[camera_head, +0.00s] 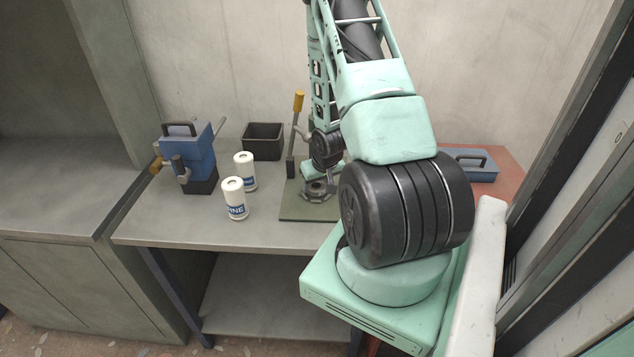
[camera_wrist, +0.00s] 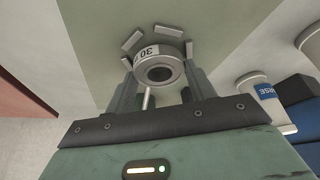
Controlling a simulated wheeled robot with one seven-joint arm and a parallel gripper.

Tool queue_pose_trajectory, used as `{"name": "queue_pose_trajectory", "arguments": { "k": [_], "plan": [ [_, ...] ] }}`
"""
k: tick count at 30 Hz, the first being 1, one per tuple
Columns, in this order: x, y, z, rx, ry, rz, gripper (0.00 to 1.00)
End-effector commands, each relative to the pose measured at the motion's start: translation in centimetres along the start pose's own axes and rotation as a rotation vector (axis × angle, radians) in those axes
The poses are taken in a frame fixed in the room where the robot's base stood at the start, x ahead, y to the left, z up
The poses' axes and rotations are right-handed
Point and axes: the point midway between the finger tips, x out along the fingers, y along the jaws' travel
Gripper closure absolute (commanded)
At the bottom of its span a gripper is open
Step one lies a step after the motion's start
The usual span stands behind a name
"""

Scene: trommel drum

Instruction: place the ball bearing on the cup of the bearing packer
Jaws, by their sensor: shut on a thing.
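The ball bearing (camera_wrist: 160,62) is a grey metal ring with a dark bore, seen in the wrist view. My gripper (camera_wrist: 161,82) is shut on it, with one finger on each side. Behind the bearing in that view is the lugged cup of the bearing packer (camera_wrist: 133,41). Whether bearing and cup touch, I cannot tell. In the head view the packer's dark lugged cup (camera_head: 318,193) stands on a green plate, with my gripper (camera_head: 318,178) pointing down just above it. The bearing is not clear in the head view.
A yellow-handled lever (camera_head: 298,101) rises behind the packer plate (camera_head: 300,213). Two white cans (camera_head: 235,200), a blue machine (camera_head: 190,152) and a dark bin (camera_head: 263,140) stand to the left. A blue case (camera_head: 468,161) lies at the right. The table's front left is clear.

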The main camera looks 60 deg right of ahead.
Motion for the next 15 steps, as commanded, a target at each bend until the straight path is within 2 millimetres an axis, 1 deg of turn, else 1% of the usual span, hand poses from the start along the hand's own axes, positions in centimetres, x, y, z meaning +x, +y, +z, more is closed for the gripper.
{"name": "queue_pose_trajectory", "arguments": {
  "k": [6,11,12,14,15],
  "plan": [
    [0.74,0.0,0.29,0.0,0.0,0.0,0.77],
    [0.88,0.0,0.34,0.0,0.001,0.0,0.77],
    [0.87,-0.01,0.36,0.0,0.0,0.0,0.43],
    [0.88,0.0,0.37,0.0,0.0,0.0,0.26],
    [0.88,0.01,0.38,0.0,-0.001,0.0,0.25]
  ]
}}
